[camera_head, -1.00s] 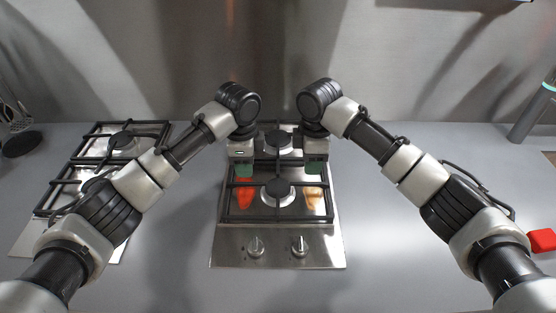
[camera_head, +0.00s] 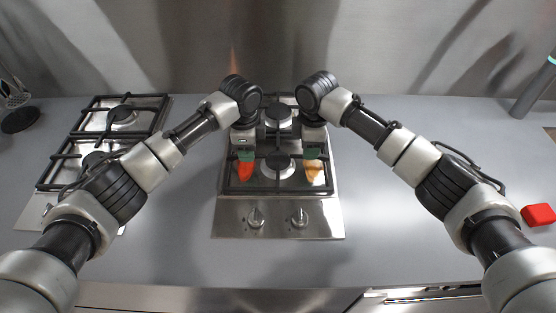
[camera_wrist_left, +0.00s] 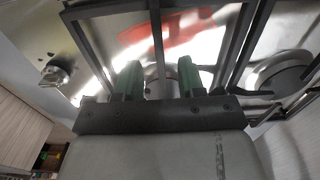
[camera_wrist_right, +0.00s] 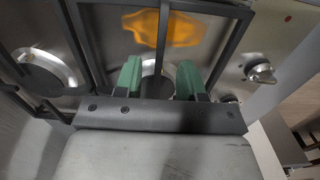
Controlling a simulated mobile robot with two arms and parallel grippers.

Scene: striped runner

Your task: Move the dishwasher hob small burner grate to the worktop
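The middle hob (camera_head: 226,225) is a steel plate with two burners and two knobs. A black grate (camera_head: 280,192) covers its front burner. My left gripper (camera_head: 246,155) and right gripper (camera_head: 312,153) point down at the left and right sides of this grate, both open. In the left wrist view, a dark grate bar (camera_wrist_left: 157,45) runs between the green fingertips. In the right wrist view, a bar (camera_wrist_right: 162,40) likewise lies between the fingertips. I cannot tell whether the fingers touch the bars. My arms hide part of the rear burner's grate.
A second hob (camera_head: 30,215) with black grates lies at the left, partly behind my left arm. A red block (camera_head: 538,214) is at the right edge, and a grey cylinder (camera_head: 533,90) stands back right. The grey worktop (camera_head: 385,225) is clear right of the middle hob.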

